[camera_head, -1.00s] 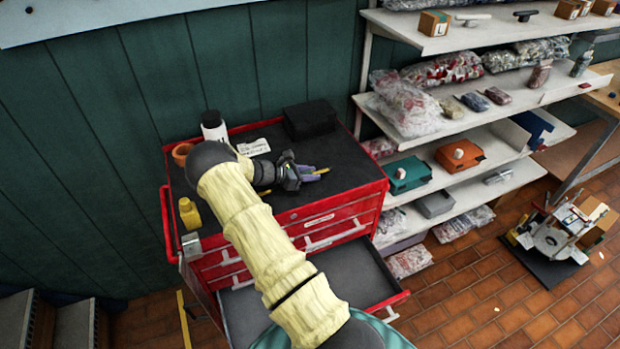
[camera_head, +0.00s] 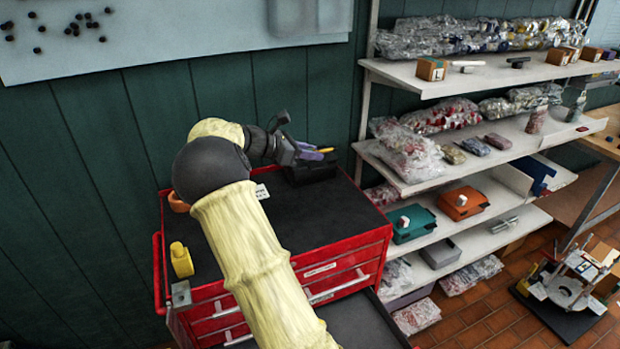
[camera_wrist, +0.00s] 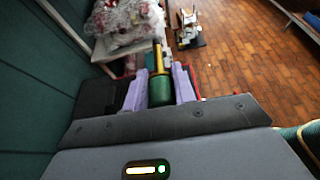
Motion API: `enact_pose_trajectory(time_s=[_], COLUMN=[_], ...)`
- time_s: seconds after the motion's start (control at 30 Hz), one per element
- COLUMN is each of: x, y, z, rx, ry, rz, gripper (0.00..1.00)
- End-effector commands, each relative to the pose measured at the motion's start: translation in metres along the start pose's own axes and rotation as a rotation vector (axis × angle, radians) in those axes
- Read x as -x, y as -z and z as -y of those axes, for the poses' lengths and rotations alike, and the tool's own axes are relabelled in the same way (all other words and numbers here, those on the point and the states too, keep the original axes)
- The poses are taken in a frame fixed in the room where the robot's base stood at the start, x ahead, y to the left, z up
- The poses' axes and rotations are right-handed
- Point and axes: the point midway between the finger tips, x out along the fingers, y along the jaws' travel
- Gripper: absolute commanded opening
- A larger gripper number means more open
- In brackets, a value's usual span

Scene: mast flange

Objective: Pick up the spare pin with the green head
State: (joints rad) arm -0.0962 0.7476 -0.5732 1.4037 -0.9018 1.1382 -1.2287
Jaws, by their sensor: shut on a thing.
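My gripper (camera_head: 312,153) is raised above the back of the red tool cart (camera_head: 345,262). In the wrist view its two purple fingers (camera_wrist: 158,88) are shut on the spare pin (camera_wrist: 159,90). The pin has a green head close to the palm and a yellow shaft that points away beyond the fingertips. In the head view a bit of the yellow shaft shows at the fingertips, while the green head cannot be made out.
A black box (camera_head: 312,172) sits at the cart top's back, just below my gripper. The cart's lower drawer (camera_head: 365,325) is pulled out. Shelves (camera_head: 440,85) with bags and boxes stand to the right. The black mat's middle is clear.

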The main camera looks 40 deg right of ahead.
Motion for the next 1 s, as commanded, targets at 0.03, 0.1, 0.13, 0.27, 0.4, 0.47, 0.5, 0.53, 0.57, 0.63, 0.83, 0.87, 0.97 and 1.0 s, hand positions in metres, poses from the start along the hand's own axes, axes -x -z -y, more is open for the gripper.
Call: enact_pose_trajectory(time_s=[0.03, 0.1, 0.13, 0.27, 0.4, 0.47, 0.5, 0.53, 0.57, 0.63, 0.83, 0.87, 0.97, 1.0], x=[0.003, 0.005, 0.006, 0.008, 0.008, 0.008, 0.008, 0.008, 0.008, 0.008, 0.008, 0.008, 0.008, 0.009], y=[-0.007, -0.014, -0.016, -0.02, -0.021, -0.02, -0.02, -0.02, -0.02, -0.02, -0.02, -0.02, -0.02, -0.02], z=[0.0, 0.0, 0.0, 0.0, 0.0, 0.0, 0.0, 0.0, 0.0, 0.0, 0.0, 0.0, 0.0, 0.0], rx=[-0.003, -0.002, -0.001, 0.0, 0.001, 0.001, 0.001, 0.001, 0.001, 0.001, 0.001, 0.0, 0.0, 0.001], ry=[-0.001, -0.001, 0.0, 0.001, 0.001, 0.001, 0.001, 0.001, 0.001, 0.0, 0.0, 0.0, 0.0, -0.001], rz=[0.0, 0.0, 0.0, 0.0, 0.0, 0.001, 0.001, 0.001, 0.001, 0.001, 0.001, 0.001, 0.001, 0.001], gripper=[0.03, 0.03, 0.03, 0.03, 0.03, 0.03, 0.03, 0.03, 0.03, 0.03, 0.03, 0.03, 0.03, 0.03])
